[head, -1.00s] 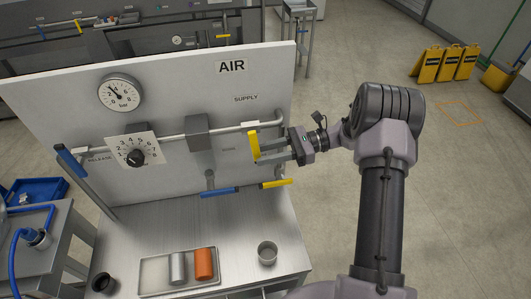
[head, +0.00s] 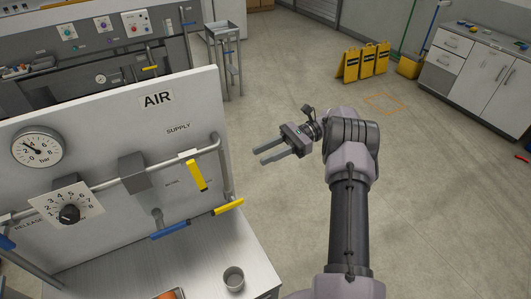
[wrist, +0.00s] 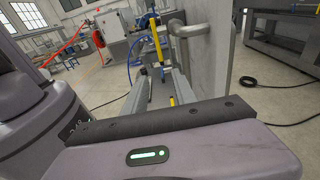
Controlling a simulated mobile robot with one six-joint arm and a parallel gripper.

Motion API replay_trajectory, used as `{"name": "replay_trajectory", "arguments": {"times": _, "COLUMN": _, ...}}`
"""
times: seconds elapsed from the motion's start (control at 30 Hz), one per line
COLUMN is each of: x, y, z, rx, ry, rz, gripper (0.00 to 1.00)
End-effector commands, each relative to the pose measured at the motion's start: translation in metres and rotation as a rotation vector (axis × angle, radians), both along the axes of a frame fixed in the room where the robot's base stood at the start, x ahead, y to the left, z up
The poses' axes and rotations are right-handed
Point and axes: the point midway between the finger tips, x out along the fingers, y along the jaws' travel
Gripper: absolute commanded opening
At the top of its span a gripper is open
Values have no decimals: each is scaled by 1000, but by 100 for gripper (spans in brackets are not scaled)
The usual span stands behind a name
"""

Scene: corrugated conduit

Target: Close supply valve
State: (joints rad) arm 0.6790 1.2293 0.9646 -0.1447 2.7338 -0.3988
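The supply valve's yellow handle (head: 197,175) hangs down from the upper pipe below the SUPPLY label (head: 178,129) on the white AIR panel. It lies across the pipe's run. My gripper (head: 257,156) is to the right of the panel, apart from the handle. Its two fingers are spread, point left and hold nothing. In the wrist view the open fingers (wrist: 160,78) show beside the panel's edge, with yellow handle parts (wrist: 172,101) near them; I cannot tell which valve each belongs to there.
A second yellow handle (head: 229,206) and a blue handle (head: 170,230) sit lower on the panel. A pressure gauge (head: 37,146) and a numbered dial (head: 68,213) are at left. A metal cup (head: 233,278) stands on the bench.

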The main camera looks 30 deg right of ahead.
Motion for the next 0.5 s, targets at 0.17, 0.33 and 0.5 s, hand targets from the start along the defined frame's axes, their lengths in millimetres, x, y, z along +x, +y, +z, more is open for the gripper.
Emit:
{"name": "replay_trajectory", "arguments": {"times": 0.17, "x": 0, "y": 1, "z": 0, "rx": -1, "ry": -2, "rz": 1, "gripper": 27}}
{"name": "replay_trajectory", "arguments": {"times": 0.33, "x": -14, "y": 44, "z": 37, "rx": -251, "ry": -300, "rz": 246, "gripper": 0}}
{"name": "replay_trajectory", "arguments": {"times": 0.5, "x": -18, "y": 82, "z": 79, "rx": -646, "ry": -895, "rz": 726, "gripper": 0}}
